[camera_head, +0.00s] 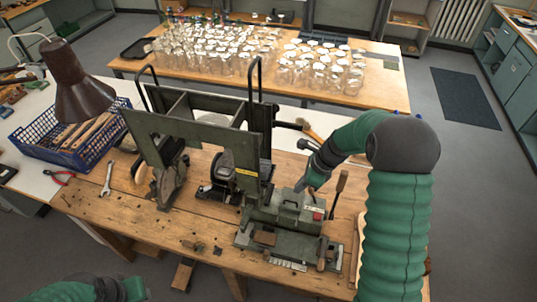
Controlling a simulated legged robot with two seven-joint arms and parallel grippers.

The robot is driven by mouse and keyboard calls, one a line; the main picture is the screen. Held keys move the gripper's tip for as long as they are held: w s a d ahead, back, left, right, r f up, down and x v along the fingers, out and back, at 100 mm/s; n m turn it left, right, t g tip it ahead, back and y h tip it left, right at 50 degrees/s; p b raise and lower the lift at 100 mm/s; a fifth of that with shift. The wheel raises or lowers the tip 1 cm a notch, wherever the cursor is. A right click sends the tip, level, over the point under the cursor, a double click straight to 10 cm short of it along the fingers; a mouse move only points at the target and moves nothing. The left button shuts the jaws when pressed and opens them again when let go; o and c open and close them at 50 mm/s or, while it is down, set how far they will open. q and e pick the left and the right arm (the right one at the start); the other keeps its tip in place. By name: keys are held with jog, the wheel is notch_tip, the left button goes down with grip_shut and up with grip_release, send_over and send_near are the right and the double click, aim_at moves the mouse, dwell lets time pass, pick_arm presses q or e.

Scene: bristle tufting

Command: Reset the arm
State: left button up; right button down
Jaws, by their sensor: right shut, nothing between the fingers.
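My right arm comes in from the right in a green ribbed sleeve, bends at a dark grey elbow and reaches left. Its gripper (303,187) is shut and empty. It appears just above or against the grey-green tufting machine (285,213), near a red button (318,216); I cannot tell whether they touch. Part of my left arm, green and dark grey, shows low at the bottom left edge. Its gripper fingers are not visible.
A brown lamp (75,85) stands left. Many glass jars (230,50) fill the back table. The bench's front left is mostly clear.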

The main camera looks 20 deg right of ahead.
jog(key=s+a+f+n+h+b, duration=0.1)
jog(key=s+a+f+n+b, duration=0.3)
jog(key=n, duration=0.9)
jog(key=s+a+f+n+h+b, duration=0.2)
jog(key=s+a+f+n+b, duration=0.2)
jog(key=s+a+n+b, duration=0.4)
jog(key=s+n+b, duration=0.1)
jog(key=s+n, duration=0.3)
jog(key=n, duration=0.1)
jog(key=shift+a+f, duration=0.25)
jog(key=shift+a, duration=0.15)
jog(key=shift+w, duration=0.1)
